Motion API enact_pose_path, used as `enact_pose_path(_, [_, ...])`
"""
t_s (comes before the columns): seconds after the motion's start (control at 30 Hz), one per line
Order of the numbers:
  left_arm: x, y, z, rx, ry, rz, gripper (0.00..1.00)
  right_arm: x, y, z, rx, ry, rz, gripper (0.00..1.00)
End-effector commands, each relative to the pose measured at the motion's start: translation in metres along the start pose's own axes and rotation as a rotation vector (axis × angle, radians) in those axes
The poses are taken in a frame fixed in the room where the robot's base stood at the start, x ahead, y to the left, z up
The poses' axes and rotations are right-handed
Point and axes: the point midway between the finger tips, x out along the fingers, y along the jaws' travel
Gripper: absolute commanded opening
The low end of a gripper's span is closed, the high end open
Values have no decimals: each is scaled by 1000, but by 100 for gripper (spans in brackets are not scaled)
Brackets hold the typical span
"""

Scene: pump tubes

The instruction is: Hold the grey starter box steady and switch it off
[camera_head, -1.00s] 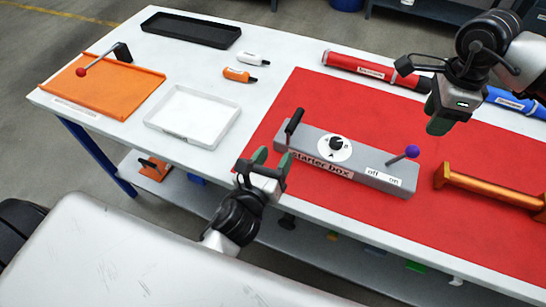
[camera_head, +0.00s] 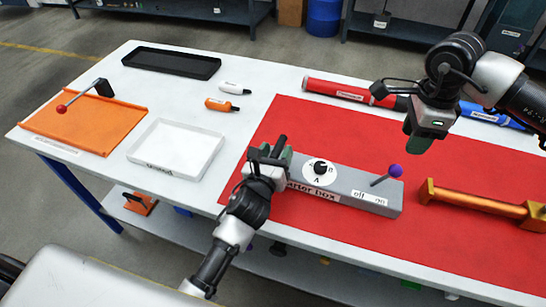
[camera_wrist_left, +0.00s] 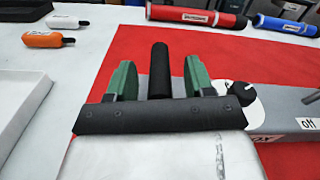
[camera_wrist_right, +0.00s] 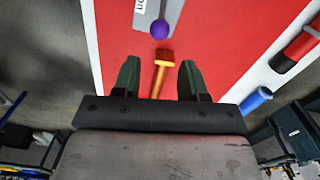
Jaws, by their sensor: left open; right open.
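The grey starter box (camera_head: 345,182) lies on the red mat. It has a black upright handle at its left end, seen in the left wrist view (camera_wrist_left: 160,70), a round dial (camera_head: 320,172) and a purple-knobbed lever (camera_head: 396,171). The lever leans right, toward the "on" label. My left gripper (camera_head: 270,154) is open, with one finger on each side of the black handle; gaps show beside it. My right gripper (camera_head: 418,138) is open and empty, above the mat behind the lever. The purple knob also shows ahead of its fingers in the right wrist view (camera_wrist_right: 160,29).
An orange bar (camera_head: 480,202) lies right of the box. Red (camera_head: 345,92) and blue (camera_head: 490,115) tubes lie at the back. A white tray (camera_head: 178,174), orange tray (camera_head: 75,142) with a red-knobbed lever, black tray (camera_head: 170,74) and two small bottles are left.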

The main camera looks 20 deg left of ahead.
Motion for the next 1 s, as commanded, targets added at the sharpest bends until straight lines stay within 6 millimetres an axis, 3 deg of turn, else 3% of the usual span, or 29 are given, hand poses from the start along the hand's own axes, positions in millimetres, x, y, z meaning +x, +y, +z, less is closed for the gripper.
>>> enact_pose_path(0.17, [0,0,0,0,0,0,53,0,0,0,0,0,0,43])
enact_pose_path(0.5, [0,0,0,0,0,0,1,0,0,0,0,0,0,43])
enact_pose_path(0.63, [0,0,0,0,0,0,0,0,0,0,0,0,0,43])
enact_pose_path(0.9, [0,0,0,0,0,0,0,0,0,0,0,0,0,3])
enact_pose_path(1.0, [0,0,0,0,0,0,0,2,1,1,-2,-12,4,0])
